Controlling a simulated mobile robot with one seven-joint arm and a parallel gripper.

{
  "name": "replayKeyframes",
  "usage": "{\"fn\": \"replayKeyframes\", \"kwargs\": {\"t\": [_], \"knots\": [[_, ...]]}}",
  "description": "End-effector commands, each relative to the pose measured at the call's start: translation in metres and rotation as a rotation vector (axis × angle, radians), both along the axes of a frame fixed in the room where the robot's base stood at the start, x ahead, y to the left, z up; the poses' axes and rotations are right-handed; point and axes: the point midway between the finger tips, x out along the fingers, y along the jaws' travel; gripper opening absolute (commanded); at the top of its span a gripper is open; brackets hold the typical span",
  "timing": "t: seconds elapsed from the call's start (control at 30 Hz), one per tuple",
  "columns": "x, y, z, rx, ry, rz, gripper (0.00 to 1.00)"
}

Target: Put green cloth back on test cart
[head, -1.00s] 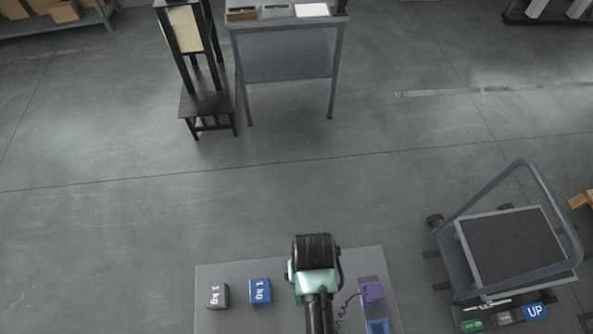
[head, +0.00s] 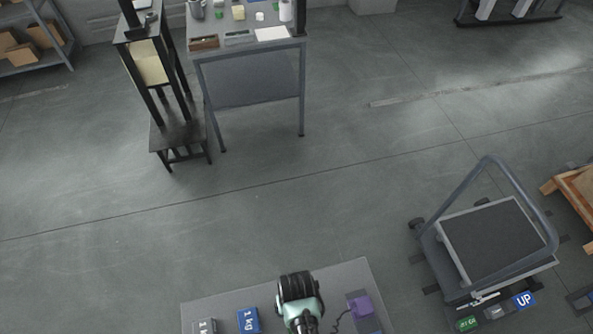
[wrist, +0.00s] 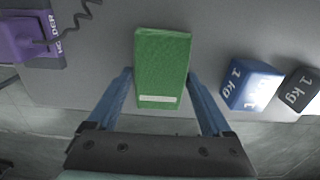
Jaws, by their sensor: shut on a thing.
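The green cloth (wrist: 162,62), a flat green block with a white strip, shows in the wrist view above or on a grey top. My gripper (wrist: 161,77) is shut on it, one blue-grey finger at each side. I cannot tell whether the cloth touches the top. In the head view my arm hides the cloth and the fingers. The grey top (head: 335,283) is at the bottom of the head view and may be the test cart; no label confirms this.
A blue 1 kg weight (wrist: 251,84), a dark 1 kg weight (wrist: 299,92) and a purple device (wrist: 30,38) with a coiled cord flank the cloth. A platform trolley (head: 490,240) stands right, a workbench (head: 250,75) and black stand (head: 178,135) behind. Open floor lies between.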

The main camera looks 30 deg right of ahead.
Motion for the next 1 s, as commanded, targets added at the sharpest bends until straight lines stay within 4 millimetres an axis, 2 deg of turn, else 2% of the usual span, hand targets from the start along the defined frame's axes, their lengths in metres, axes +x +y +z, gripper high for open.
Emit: {"fn": "replayKeyframes", "kwargs": {"t": [0.17,0.2,0.3,0.67,0.77,1.0], "knots": [[0.000,0.000,-0.004,0.000,0.000,0.000,0.32],[0.000,0.000,-0.004,0.000,0.000,0.000,0.86],[0.000,0.000,-0.003,0.000,0.001,0.000,1.00],[0.001,0.000,0.005,-0.001,-0.002,0.000,1.00],[0.001,0.000,0.017,-0.001,-0.003,0.000,1.00],[0.000,0.000,0.061,-0.001,-0.003,0.000,1.00]]}}
